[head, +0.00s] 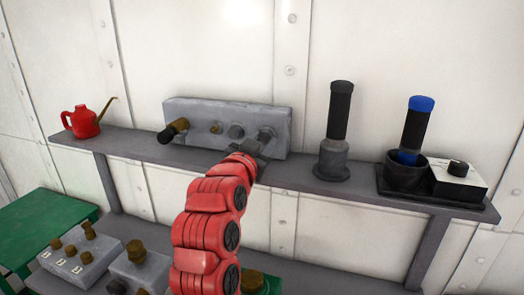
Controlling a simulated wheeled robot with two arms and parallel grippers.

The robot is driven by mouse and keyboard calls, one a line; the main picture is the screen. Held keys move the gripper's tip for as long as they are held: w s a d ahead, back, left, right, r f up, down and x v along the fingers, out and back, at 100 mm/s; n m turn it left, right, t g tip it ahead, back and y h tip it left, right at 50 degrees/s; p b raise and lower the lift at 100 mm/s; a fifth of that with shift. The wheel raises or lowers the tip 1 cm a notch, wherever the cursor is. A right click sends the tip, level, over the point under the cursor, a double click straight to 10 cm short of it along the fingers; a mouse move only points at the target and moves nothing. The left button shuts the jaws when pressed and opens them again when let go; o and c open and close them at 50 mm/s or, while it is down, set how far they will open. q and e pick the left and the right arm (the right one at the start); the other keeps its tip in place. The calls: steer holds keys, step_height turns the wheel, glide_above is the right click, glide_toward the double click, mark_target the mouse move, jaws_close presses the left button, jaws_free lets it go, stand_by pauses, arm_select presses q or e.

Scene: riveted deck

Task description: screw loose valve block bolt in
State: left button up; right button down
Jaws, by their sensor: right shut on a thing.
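The grey valve block (190,108) stands on the dark shelf against the wall. Its face carries a black-tipped brass fitting (174,130) at the left, a small brass fitting (215,127) and a round grey bolt head (236,131). At the right end another grey bolt (267,133) shows just above my right gripper (260,146). The gripper is at the block's lower right front and is shut on this bolt. The wrist hides most of the jaws, so how deep the bolt sits cannot be seen. My left gripper is out of view.
A red oil can (82,122) stands at the shelf's left end. A dark cylinder on a grey base (335,158) and a tray (438,199) with a blue-capped cylinder (416,124) stand right. Below are grey blocks with brass knobs (80,260) and a green table (35,222).

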steer(key=c, duration=0.5)
jaws_free()
steer(key=shift+s, duration=0.1)
steer(key=b+v, duration=0.4)
steer(key=v, duration=1.3)
steer(key=shift+s, duration=0.15)
